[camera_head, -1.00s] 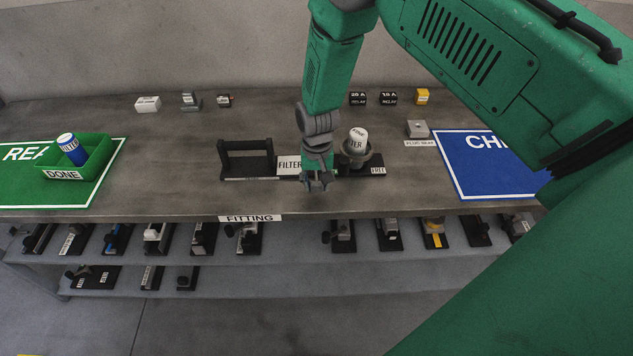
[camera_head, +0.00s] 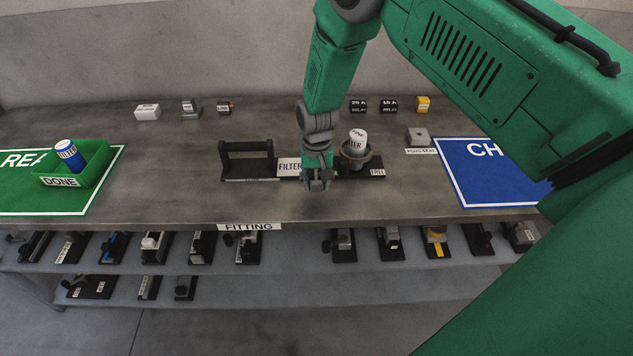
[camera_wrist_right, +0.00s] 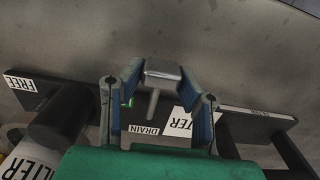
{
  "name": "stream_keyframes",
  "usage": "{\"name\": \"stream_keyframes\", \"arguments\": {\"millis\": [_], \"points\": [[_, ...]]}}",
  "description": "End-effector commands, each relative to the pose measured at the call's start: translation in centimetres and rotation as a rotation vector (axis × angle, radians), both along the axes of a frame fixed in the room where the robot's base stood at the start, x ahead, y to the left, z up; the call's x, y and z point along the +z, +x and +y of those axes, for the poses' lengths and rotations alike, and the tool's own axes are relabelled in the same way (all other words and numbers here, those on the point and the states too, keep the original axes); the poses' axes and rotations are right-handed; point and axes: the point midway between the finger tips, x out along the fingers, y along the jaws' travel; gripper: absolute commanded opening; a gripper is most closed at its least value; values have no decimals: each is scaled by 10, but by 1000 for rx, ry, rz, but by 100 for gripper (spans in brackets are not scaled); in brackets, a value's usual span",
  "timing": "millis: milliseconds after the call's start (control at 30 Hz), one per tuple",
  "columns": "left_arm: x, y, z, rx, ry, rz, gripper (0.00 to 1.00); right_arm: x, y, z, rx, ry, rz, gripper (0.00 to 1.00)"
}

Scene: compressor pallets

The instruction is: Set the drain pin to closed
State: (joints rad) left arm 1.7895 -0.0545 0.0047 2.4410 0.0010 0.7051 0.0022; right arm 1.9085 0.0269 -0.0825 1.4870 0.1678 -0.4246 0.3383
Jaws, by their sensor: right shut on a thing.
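The drain pin (camera_wrist_right: 153,102) is a small grey pin with a flat block-like head, next to a DRAIN label (camera_wrist_right: 143,130) in the right wrist view. My right gripper (camera_wrist_right: 161,74) is shut on the pin's head, with one finger on each side. In the head view my right gripper (camera_head: 318,184) is at the front edge of the black filter fixture (camera_head: 260,168), by the FILTER label (camera_head: 289,167), and hides the pin. A white filter (camera_head: 357,142) stands in a grey cup (camera_head: 347,160) on the fixture, beside a FREE label (camera_head: 377,173). My left gripper is not in view.
A green DONE tray (camera_head: 95,168) with a blue filter (camera_head: 69,154) is at left on a green mat (camera_head: 40,205). A blue mat (camera_head: 480,180) and a grey block (camera_head: 418,137) are at right. Small parts line the back. The front of the bench is clear.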

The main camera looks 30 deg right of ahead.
Motion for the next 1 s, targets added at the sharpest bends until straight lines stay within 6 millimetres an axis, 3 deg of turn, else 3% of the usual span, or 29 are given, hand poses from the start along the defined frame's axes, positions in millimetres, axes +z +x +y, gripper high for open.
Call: {"name": "stream_keyframes", "arguments": {"millis": [500, 533, 567, 867, 1000], "points": [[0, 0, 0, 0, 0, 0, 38, 1, 1, 0, 1, 0, -4, 0], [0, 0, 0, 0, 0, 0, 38, 1, 1, -1, 1, 0, -4, 40], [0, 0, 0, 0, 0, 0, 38, 1, 1, -1, 1, 0, -4, 50], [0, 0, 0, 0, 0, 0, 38, 1, 1, 0, 0, 0, -1, 50], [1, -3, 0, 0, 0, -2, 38, 10, 2, 0, 0, 0, -4, 50]]}}
